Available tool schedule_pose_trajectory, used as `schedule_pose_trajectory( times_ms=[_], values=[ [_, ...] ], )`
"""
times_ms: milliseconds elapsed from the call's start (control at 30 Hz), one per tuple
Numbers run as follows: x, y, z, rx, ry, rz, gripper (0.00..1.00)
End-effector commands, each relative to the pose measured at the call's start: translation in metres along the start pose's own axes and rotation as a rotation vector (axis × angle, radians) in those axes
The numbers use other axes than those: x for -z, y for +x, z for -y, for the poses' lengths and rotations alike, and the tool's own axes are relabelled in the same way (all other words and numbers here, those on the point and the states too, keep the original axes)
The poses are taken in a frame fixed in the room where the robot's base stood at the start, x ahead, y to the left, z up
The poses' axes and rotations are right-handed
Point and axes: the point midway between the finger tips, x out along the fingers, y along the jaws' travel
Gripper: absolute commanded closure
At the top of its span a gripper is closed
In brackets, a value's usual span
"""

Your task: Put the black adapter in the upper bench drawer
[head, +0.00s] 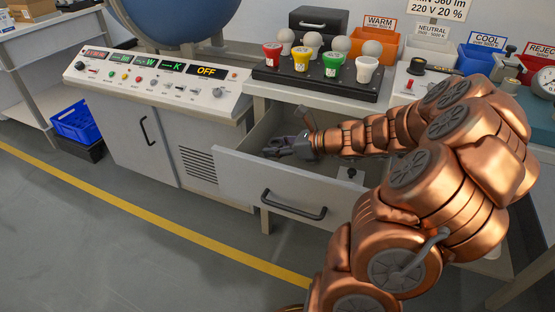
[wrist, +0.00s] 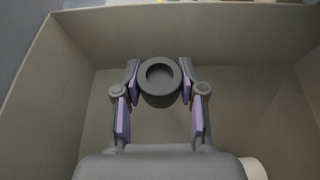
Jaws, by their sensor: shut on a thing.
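The black adapter (wrist: 160,82), a short dark cylinder with a round hollow in its top, is between the fingers of my gripper (wrist: 160,92) in the wrist view. My gripper is shut on it. In the head view, my gripper (head: 284,148) reaches into the open upper bench drawer (head: 262,182), behind its front panel. The wrist view shows the drawer's walls (wrist: 75,70) around the adapter and a bare floor below. I cannot tell whether the adapter touches the floor. In the head view the adapter is hard to make out against my gripper.
A black rack (head: 312,82) with coloured bulb sockets and bulbs stands on the bench above the drawer. A control panel (head: 155,85) is at the left. Orange (head: 376,45) and blue (head: 480,58) bins stand at the back right. The floor before the drawer is clear.

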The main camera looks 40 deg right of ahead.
Motion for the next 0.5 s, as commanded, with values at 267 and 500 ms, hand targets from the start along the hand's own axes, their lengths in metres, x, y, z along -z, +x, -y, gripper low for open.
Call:
schedule_pose_trajectory(
  times_ms=[267, 500],
  values=[
    [0.031, 0.013, 0.000, 0.000, 0.002, -0.002, 0.89],
    [0.033, 0.013, 0.000, 0.001, -0.001, -0.001, 0.89]
  ],
)
